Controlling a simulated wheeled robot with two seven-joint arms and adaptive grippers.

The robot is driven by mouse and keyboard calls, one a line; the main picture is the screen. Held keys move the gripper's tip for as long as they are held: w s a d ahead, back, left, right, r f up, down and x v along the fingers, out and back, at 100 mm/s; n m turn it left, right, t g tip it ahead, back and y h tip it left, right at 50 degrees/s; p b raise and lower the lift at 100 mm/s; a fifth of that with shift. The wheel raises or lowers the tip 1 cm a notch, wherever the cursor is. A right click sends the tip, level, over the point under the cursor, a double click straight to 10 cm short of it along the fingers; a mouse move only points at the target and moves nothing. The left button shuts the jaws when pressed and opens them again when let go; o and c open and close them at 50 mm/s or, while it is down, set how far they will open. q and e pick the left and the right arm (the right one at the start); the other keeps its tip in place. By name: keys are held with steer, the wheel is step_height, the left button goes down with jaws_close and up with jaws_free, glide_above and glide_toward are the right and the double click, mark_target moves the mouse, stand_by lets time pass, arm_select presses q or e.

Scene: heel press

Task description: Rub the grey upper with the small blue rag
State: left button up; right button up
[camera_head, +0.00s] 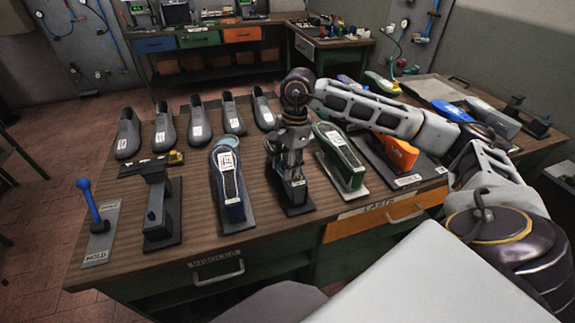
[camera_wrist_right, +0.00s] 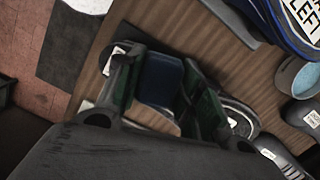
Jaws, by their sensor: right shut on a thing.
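Several grey uppers (camera_head: 197,122) with white labels stand in a row along the back of the table in the head view. My right gripper (camera_head: 291,172) points down over a dark stand (camera_head: 300,208) between the blue and green shoe forms. In the head view the rag cannot be made out. My left gripper is not in view.
A blue shoe form (camera_head: 229,175) stands left of the right gripper and a green one (camera_head: 341,158) right of it. A blue-handled lever (camera_head: 89,203) and a dark press-like stand (camera_head: 157,205) are at the left. An orange block (camera_head: 400,152) is at the right.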

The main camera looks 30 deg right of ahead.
mark_target(283, 165)
steer(key=shift+a, duration=0.25)
steer(key=shift+w+a+r, duration=0.1)
steer(key=shift+r+p, duration=0.3)
steer(key=shift+r, duration=0.6)
steer(key=shift+d+r, duration=0.2)
steer(key=shift+r, duration=0.15)
step_height(283, 165, up, 2)
steer(key=shift+a+r+p, duration=0.1)
steer(key=shift+p, duration=0.65)
steer(key=shift+r+p, duration=0.7)
steer(key=shift+r, duration=0.85)
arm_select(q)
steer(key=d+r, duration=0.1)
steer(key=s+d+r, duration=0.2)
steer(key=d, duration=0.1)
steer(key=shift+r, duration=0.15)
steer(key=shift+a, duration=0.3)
